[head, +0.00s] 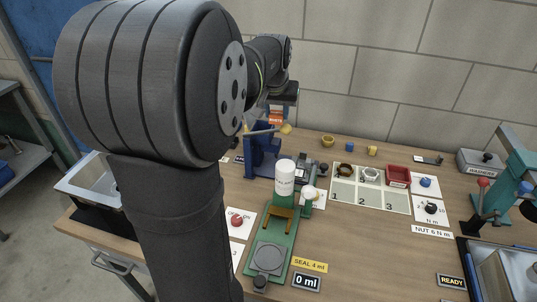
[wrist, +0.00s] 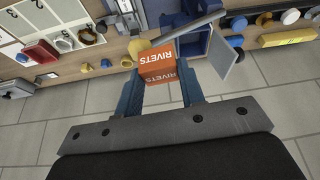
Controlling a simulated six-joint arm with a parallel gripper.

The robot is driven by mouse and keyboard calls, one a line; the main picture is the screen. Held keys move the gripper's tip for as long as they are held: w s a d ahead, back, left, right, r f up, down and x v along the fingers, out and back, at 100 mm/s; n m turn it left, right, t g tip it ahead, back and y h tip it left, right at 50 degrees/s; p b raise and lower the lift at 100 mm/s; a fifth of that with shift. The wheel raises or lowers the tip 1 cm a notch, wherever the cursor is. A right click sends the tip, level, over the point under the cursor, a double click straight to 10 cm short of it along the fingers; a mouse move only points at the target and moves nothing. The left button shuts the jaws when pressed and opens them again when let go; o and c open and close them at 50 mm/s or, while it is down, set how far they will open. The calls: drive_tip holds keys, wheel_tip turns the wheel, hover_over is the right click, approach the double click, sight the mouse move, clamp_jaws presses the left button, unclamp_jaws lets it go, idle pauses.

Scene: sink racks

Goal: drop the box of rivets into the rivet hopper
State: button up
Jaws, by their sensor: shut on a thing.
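My gripper (wrist: 160,84) is shut on the orange box of rivets (wrist: 157,67), which has a white RIVETS label and sits between the two blue fingers in the wrist view. In the head view the box (head: 276,117) is held up near the back of the bench, above and slightly right of a blue press-like machine (head: 262,158). In the wrist view a blue, open-looking bin (wrist: 222,57) lies just right of the box; it may be the rivet hopper, but no label shows. A pale lever (wrist: 187,30) crosses beyond the box. My arm hides part of the bench in the head view.
A numbered mat (head: 370,202) with a red tray (head: 397,176) lies to the right. A green fixture (head: 270,250) with a white bottle (head: 285,177) stands in front. A teal press (head: 520,160) stands far right.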

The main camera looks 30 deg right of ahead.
drive_tip(key=w+d+r, duration=0.2)
drive_tip(key=w+d, duration=0.1)
drive_tip(key=w, duration=0.8)
wheel_tip(320, 180, down, 6)
drive_tip(key=shift+d, duration=0.1)
drive_tip(key=o, duration=1.1)
drive_tip(key=shift+c, duration=0.2)
drive_tip(key=v, duration=1.7)
drive_tip(key=shift+r, duration=0.25)
